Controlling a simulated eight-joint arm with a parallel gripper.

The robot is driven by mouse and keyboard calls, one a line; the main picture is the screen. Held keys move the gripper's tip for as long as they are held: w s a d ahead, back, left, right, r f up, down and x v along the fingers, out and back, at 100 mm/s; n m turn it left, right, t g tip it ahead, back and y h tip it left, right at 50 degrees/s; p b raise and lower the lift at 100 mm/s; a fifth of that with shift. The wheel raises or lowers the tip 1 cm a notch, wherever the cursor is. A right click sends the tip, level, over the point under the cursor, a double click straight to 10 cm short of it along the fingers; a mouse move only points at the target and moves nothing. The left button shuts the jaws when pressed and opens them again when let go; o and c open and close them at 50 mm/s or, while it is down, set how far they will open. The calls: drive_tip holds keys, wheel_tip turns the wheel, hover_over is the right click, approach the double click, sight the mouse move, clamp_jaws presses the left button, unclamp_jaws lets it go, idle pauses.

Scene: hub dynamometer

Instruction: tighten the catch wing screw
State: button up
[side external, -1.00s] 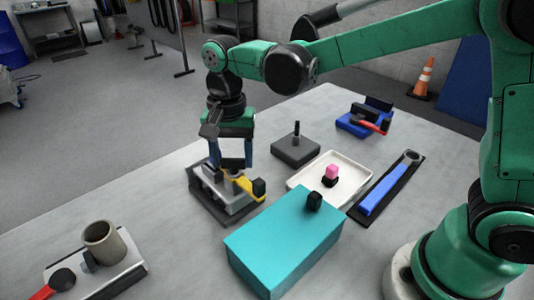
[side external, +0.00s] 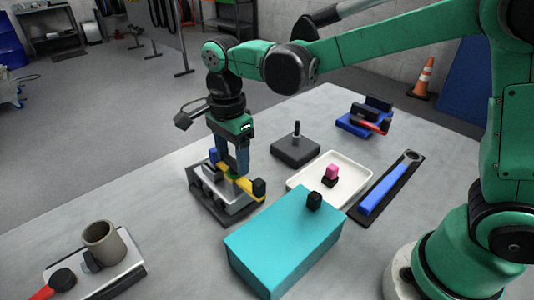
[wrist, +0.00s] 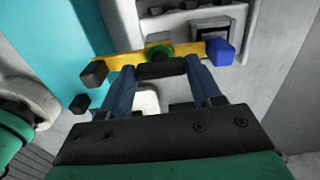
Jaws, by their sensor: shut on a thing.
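My gripper (side external: 234,172) points down at the grey fixture (side external: 207,192). In the wrist view its two blue fingers (wrist: 163,72) stand apart, with a dark crosswise wing piece (wrist: 161,69) between their tips, and they are shut on it. I take this piece to be the catch wing screw. A green round hub (wrist: 159,52) lies just beyond it, over the middle of a yellow bar (wrist: 115,62). The bar has a black block (wrist: 93,73) at one end and a blue block (wrist: 221,51) at the other. The fingers partly hide the screw in the side view.
A teal box (side external: 285,245) stands close in front of the fixture. A white tray (side external: 357,180) holds a pink-topped piece (side external: 331,171). A dark block with a post (side external: 296,152), a blue-handled wrench (side external: 382,188) and a cup-bearing fixture (side external: 103,240) also stand on the table.

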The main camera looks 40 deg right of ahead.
sight(233, 158)
drive_tip(key=shift+m, duration=0.3)
drive_tip(key=o, duration=1.3)
drive_tip(key=shift+r, duration=0.15)
drive_tip(key=shift+r, duration=2.7)
drive_tip(key=shift+s+d, duration=0.15)
drive_tip(key=shift+d, duration=0.15)
drive_tip(key=s+d+f+n+t, duration=0.1)
drive_tip(key=s+d+n+t, duration=0.1)
drive_tip(key=n, duration=0.4)
drive_tip(key=s+d+f+n+t, duration=0.1)
drive_tip(key=s+d+n+t, duration=0.1)
drive_tip(key=n, duration=0.4)
drive_tip(key=s+d+n+t, duration=0.3)
drive_tip(key=s+d+n, duration=0.1)
drive_tip(key=d+n, duration=0.1)
drive_tip(key=shift+s+d+f+n, duration=0.1)
drive_tip(key=shift+d+f+n, duration=0.1)
drive_tip(key=shift+f+n, duration=0.25)
